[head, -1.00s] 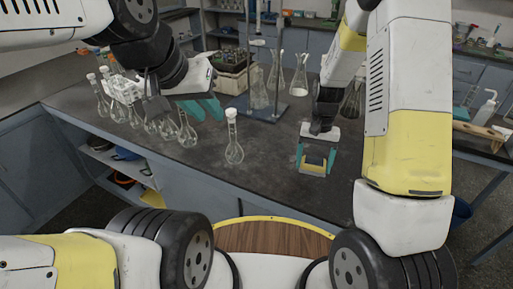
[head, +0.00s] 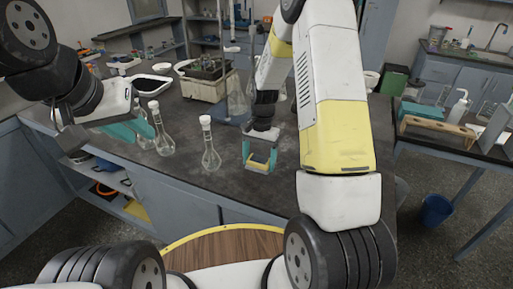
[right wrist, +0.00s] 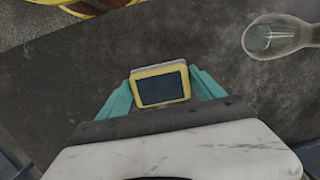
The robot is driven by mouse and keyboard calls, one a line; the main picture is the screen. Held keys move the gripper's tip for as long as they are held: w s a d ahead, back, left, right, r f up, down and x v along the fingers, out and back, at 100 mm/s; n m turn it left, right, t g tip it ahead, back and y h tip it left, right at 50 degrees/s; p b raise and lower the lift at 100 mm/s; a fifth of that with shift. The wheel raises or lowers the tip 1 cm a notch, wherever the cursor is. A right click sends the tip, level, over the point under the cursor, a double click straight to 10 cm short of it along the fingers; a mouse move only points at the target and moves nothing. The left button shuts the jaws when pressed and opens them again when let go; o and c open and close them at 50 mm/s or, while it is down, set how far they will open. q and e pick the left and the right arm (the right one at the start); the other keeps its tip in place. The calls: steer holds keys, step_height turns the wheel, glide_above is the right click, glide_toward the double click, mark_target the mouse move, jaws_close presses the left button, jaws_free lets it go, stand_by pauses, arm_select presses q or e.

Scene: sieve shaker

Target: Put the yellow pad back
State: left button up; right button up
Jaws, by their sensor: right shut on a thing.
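The yellow pad (right wrist: 161,84) is a small yellow-rimmed block with a dark face. In the right wrist view it sits between the teal fingers of my right gripper (right wrist: 162,98), which is shut on it. In the head view my right gripper (head: 259,160) points down over the dark bench top, with the yellow pad (head: 259,165) low between its fingers. I cannot tell whether the pad touches the bench. My left gripper (head: 128,130) is over the bench's left part, its teal fingers apart and seemingly empty.
A stoppered flask (head: 209,150) stands just left of my right gripper. Another flask (head: 161,135) stands near my left gripper. A crate (head: 205,82) is behind them. A wooden rack (head: 437,128) is on the right-hand bench and a blue bin (head: 436,210) on the floor.

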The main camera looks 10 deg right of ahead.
mark_target(265, 161)
steer(key=w+d, duration=0.3)
steer(key=shift+w+f, duration=0.3)
steer(key=shift+w, duration=0.05)
steer(key=shift+f, duration=1.65)
steer(key=shift+f, duration=0.1)
steer(key=o, duration=1.5)
